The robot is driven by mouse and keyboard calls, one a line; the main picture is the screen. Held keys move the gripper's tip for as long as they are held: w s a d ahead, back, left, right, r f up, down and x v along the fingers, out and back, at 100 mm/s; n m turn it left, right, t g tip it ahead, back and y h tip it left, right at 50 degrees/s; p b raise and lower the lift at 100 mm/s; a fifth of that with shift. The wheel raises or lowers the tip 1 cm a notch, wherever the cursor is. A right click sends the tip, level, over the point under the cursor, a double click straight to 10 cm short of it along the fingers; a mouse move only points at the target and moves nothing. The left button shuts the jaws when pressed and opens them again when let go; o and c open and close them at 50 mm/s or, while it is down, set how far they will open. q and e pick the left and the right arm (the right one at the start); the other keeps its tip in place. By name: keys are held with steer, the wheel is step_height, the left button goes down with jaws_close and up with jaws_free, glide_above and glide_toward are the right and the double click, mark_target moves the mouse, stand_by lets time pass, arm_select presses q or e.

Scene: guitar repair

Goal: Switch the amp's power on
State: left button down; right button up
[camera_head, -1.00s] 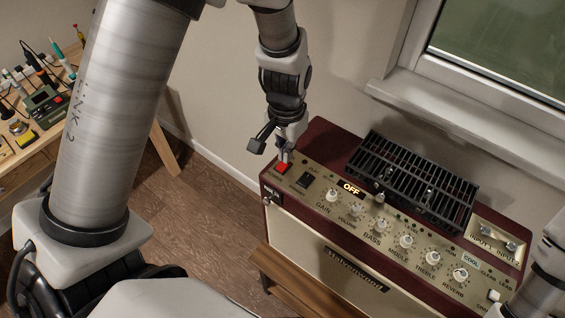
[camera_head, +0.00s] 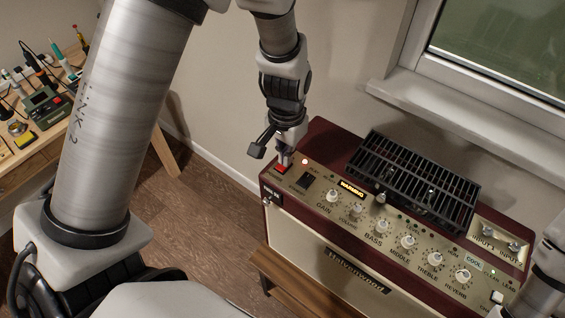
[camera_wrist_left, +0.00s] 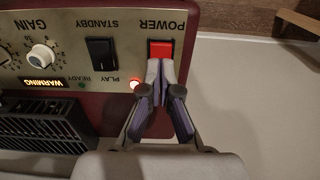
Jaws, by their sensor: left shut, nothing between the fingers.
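The amp (camera_head: 320,230) is a dark red cabinet with a cream control panel, standing on a wooden bench. Its red power switch (camera_wrist_left: 161,48) is at the panel's end, under the POWER label; it also shows in the head view (camera_head: 282,169). My left gripper (camera_head: 284,160) is shut and empty, its fingertips (camera_wrist_left: 161,64) at the edge of the red switch, touching it or very close. The display (camera_head: 351,189) reads WARMING, and a red lamp (camera_wrist_left: 134,85) beside the fingers is lit. My right gripper is not in view.
A black standby switch (camera_wrist_left: 102,56) sits beside the power switch, then a row of knobs. A black grille (camera_head: 415,180) stands on the amp's top. A window sill (camera_head: 460,120) is behind. A workbench with tools (camera_head: 40,110) is at the left.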

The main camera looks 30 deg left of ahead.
arm_select(q)
steer(key=shift+r+p, duration=3.45)
steer(key=shift+r, duration=0.1)
steer(key=shift+f, duration=0.1)
